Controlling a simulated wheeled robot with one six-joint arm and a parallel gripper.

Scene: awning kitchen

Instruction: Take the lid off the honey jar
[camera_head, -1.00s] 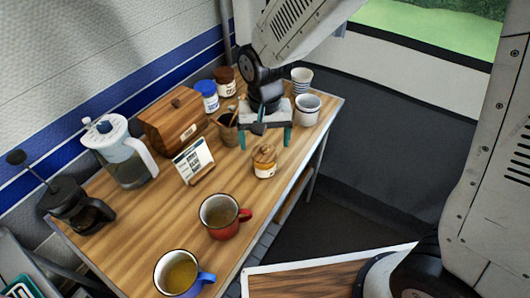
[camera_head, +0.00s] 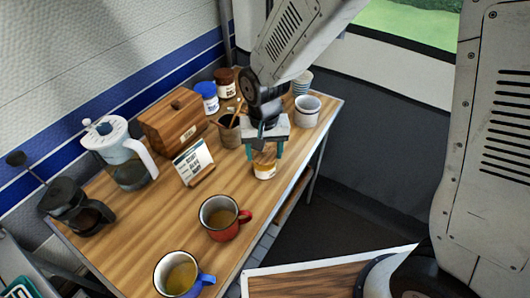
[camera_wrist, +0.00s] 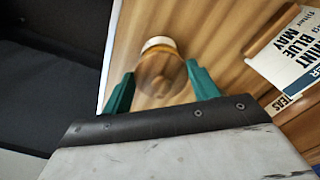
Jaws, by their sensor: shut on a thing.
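The honey jar (camera_head: 264,172) stands upright on the wooden table, with a pale label and honey-coloured contents. Its round wooden lid (camera_head: 265,158) sits on top of it. My gripper (camera_head: 265,153) is over the jar, its teal fingers on both sides of the lid and shut on it. In the wrist view the lid (camera_wrist: 160,75) lies between the fingertips of my gripper (camera_wrist: 160,82), with a pale edge of the jar (camera_wrist: 158,42) beyond. My gripper partly hides the lid's top in the head view.
A card stand (camera_head: 194,162) is left of the jar. A red mug (camera_head: 222,218) and a blue-handled mug (camera_head: 180,275) stand in front. A white cup (camera_head: 307,110) and a utensil pot (camera_head: 229,131) are behind. The table's edge is close on the right.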

